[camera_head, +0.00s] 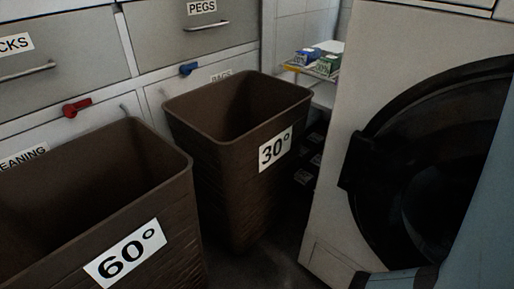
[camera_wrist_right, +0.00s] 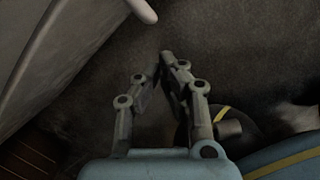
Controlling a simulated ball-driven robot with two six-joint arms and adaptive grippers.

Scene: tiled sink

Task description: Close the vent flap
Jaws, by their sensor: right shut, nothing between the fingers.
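I cannot clearly make out a vent flap in either view. In the head view, the white washing machine (camera_head: 345,190) stands at the right with its large round dark door (camera_head: 440,180). A small rectangular panel (camera_head: 333,265) is outlined low on its front; I cannot tell whether it is a flap. My right gripper (camera_wrist_right: 161,66) shows in the right wrist view, its fingers together and empty above a dark floor. Its fingers are not visible in the head view, where my blue arm covers the lower right. My left gripper is out of view.
Brown bins marked 60° (camera_head: 185,225) and 30° (camera_head: 240,190) stand left of the machine, before grey drawers (camera_head: 190,28). Small boxes (camera_head: 326,65) sit on a shelf behind. In the wrist view, a pale surface (camera_wrist_right: 50,50) and a pale rod (camera_wrist_right: 142,10) lie beside the gripper.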

